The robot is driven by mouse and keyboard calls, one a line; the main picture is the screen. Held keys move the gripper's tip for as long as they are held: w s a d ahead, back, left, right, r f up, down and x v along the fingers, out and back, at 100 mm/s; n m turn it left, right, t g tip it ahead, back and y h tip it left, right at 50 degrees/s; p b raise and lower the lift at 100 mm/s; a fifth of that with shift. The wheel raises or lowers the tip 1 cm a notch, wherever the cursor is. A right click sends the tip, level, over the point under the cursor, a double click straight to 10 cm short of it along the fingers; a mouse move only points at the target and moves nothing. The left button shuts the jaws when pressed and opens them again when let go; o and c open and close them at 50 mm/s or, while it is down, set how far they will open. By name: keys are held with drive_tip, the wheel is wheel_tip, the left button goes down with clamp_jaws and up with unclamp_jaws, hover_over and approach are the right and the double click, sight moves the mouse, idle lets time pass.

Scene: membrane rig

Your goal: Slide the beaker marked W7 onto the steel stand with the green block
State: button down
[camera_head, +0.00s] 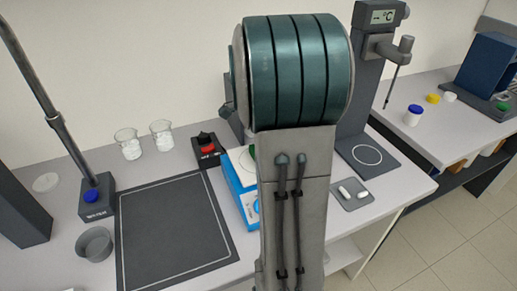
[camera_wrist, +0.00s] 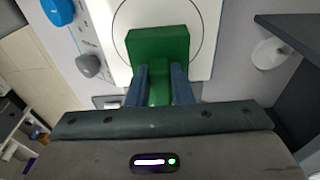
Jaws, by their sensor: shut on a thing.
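The green block (camera_wrist: 158,46) is between the two fingers of my gripper (camera_wrist: 160,82), which is shut on it. In the wrist view the block is over a white plate marked with a thin circle; I cannot tell whether it touches the plate. In the head view my arm hides the gripper and nearly all of the block. Two clear glass beakers, a left one (camera_head: 130,148) and a right one (camera_head: 162,140), stand at the back of the bench with white pieces inside. No W7 mark is readable on either. I cannot make out the steel stand.
A blue device with a white top (camera_head: 238,178) is partly behind my arm. A black box with a red button (camera_head: 207,150) stands left of it. A dark mat (camera_head: 175,235) lies in front, empty. A grey dish (camera_head: 95,244) and a rod stand (camera_head: 97,198) are at left.

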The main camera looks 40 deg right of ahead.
drive_tip(key=shift+r, duration=0.15)
wheel_tip(320, 180, up, 11)
drive_tip(key=p, duration=0.8)
idle(0.4)
